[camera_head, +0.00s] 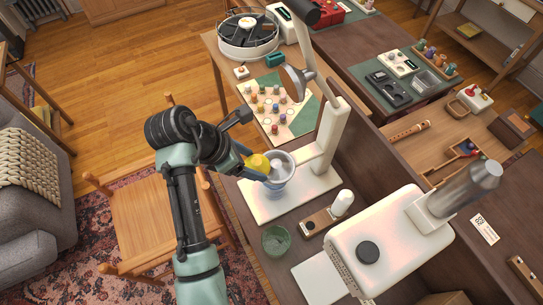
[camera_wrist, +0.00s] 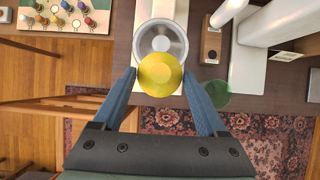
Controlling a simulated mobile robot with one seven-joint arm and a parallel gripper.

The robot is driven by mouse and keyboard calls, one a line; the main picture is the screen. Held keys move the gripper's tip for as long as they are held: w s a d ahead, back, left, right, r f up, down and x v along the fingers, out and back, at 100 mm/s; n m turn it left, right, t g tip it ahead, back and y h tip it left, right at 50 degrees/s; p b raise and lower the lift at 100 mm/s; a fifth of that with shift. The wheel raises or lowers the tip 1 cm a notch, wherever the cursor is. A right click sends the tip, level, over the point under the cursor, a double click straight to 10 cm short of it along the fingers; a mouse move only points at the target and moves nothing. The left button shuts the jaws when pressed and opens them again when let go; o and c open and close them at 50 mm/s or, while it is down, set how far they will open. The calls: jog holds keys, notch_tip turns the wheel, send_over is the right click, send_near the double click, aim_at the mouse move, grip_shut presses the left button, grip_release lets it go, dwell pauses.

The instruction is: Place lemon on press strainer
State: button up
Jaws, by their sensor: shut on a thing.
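The yellow lemon (camera_head: 257,163) is between the blue fingers of my gripper (camera_wrist: 160,75), which is shut on it. In the wrist view the lemon (camera_wrist: 160,78) overlaps the near rim of the press strainer (camera_wrist: 160,40), a round silver bowl. In the head view the strainer (camera_head: 283,160) is just right of the lemon, above the white base of the press (camera_head: 325,145). The press arm is raised, with its metal press head (camera_head: 297,82) above the strainer. I cannot tell whether the lemon touches the strainer. One finger is mostly hidden in the head view.
A green glass bowl (camera_head: 276,240) and a wooden block with a white cylinder (camera_head: 342,203) stand near the press. A large white machine (camera_head: 390,240) is at right. A board with several colored pegs (camera_head: 280,108) lies behind. A wooden chair (camera_head: 150,220) stands at left.

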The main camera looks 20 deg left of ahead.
aim_at(269, 163)
jog(key=w+d, duration=0.3)
jog(key=shift+w+d+p, duration=0.3)
jog(key=shift+w, duration=0.05)
jog(key=shift+f+p, duration=0.35)
jog(key=shift+f, duration=1.45)
jog(key=shift+s+f, duration=0.15)
jog(key=shift+f, duration=0.2)
